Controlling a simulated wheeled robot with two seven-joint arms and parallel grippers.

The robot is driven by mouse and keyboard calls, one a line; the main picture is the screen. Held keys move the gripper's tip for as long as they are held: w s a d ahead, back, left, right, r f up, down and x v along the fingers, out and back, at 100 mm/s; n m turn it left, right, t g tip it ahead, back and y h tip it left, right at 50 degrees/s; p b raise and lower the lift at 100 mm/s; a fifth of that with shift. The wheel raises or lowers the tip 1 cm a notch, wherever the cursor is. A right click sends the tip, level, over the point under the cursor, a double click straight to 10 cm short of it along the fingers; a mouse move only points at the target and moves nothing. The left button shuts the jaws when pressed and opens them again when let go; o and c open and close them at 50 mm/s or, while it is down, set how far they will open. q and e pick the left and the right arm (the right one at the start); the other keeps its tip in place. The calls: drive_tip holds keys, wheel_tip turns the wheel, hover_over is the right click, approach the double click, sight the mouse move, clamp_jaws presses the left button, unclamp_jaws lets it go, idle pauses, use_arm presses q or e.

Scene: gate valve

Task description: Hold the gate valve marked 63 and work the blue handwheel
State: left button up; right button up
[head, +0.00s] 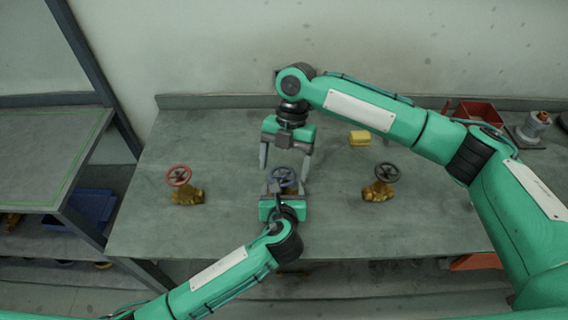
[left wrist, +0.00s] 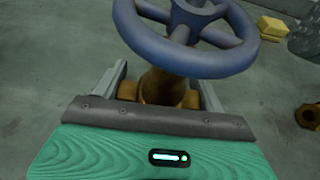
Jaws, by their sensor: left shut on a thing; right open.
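The gate valve with the blue handwheel (head: 285,177) stands upright near the middle of the bench. In the left wrist view its blue handwheel (left wrist: 183,40) sits on top and its brass body (left wrist: 165,88) is below. My left gripper (head: 284,192) comes from the front and is shut on the brass body, a finger on each side. My right gripper (head: 285,166) hangs from behind over the valve, open, with one finger to the left and one to the right of the blue handwheel, apart from it. The marking 63 cannot be read.
A brass valve with a red handwheel (head: 179,176) stands to the left, and one with a dark handwheel (head: 387,173) to the right. A yellow block (head: 360,138) lies behind. A red bin (head: 478,113) stands at the back right. Bench surface (head: 230,225) is clear between the valves.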

drive_tip(key=shift+f, duration=0.2)
drive_tip(key=c, duration=1)
